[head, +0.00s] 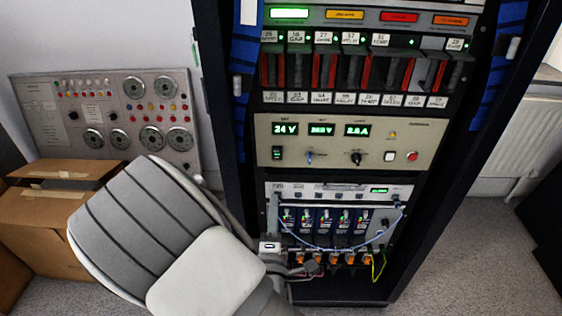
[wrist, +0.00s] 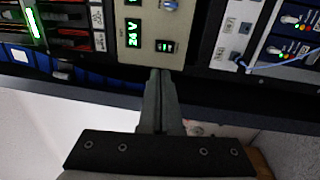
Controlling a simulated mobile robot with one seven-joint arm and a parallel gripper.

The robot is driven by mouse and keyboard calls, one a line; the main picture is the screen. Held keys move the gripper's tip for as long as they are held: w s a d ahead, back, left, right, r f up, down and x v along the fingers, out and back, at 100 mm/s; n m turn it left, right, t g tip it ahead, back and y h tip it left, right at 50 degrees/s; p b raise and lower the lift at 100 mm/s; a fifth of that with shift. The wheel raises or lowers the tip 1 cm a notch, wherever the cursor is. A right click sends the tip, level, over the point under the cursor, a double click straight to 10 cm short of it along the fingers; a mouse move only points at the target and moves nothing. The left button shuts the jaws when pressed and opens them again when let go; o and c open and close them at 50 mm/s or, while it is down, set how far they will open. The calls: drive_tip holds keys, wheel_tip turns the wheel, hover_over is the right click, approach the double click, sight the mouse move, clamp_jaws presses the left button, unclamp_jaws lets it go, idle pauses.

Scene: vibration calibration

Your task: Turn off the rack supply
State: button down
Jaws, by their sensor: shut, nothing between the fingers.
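The rack supply (head: 340,142) is a cream panel in the middle of the rack, with several lit green displays, the left one reading 24 V. A small dark rocker switch (head: 277,153) with a green-lit part sits at its lower left. The wrist view shows the panel (wrist: 142,45) turned sideways, with the switch (wrist: 166,46) near its lower edge. My gripper (wrist: 160,72) is shut and empty, its fingertips pointing at the panel edge just below the switch in that picture. I cannot tell whether they touch anything. In the head view my arm hides the fingers.
Card modules (head: 340,70) fill the rack above, and a unit with blue modules and looping cables (head: 335,220) sits below. Dark rack posts (head: 222,80) flank the panel. A gauge board (head: 110,110) and cardboard boxes (head: 45,215) stand at left. Bare floor shows at right.

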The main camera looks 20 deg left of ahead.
sight(278, 152)
drive_tip(key=b+x, duration=0.2)
drive_tip(key=x, duration=1.2)
drive_tip(key=shift+d, duration=0.1)
